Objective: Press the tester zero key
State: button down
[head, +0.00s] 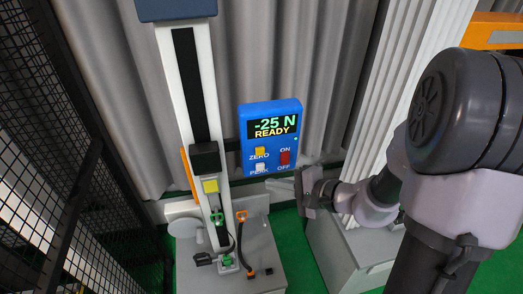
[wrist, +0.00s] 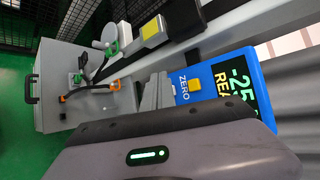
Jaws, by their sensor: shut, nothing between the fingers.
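The blue tester (head: 270,113) is mounted beside the tower column and reads "-25 N READY". Its yellow ZERO key (head: 261,151) sits at the left under the display, above a white PEAK key (head: 260,168). My gripper (head: 272,184) is shut and empty, just below the tester's lower edge in the head view, apart from the ZERO key. In the wrist view the blue tester (wrist: 225,68) is turned sideways and the yellow ZERO key (wrist: 195,85) shows just right of my closed fingers (wrist: 157,92). The PEAK key is hidden there.
A red ON/OFF switch (head: 285,157) is right of the ZERO key. The tower column (head: 205,75) carries a black carriage (head: 205,158). Green and orange clips with cables (head: 241,216) are over the grey base (head: 262,250). A black mesh guard (head: 75,150) stands left.

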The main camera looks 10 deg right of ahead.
jog(key=p, duration=0.2)
send_near(256, 156)
jog(key=w+a+f, duration=0.1)
jog(key=a+f, duration=0.2)
jog(key=a, duration=0.1)
jog(key=shift+w+d+r, duration=0.1)
jog(key=shift+w, duration=0.3)
jog(key=shift+w+d+r, duration=0.1)
jog(key=shift+w, duration=0.3)
dwell(1.1)
jog(key=shift+w+b, duration=0.45)
jog(key=shift+b, duration=0.05)
jog(key=shift+w, duration=0.45)
dwell(0.4)
jog(key=shift+s+b, duration=0.15)
jog(key=shift+b, duration=0.3)
jog(key=shift+s+b, duration=0.45)
jog(key=shift+s, duration=0.3)
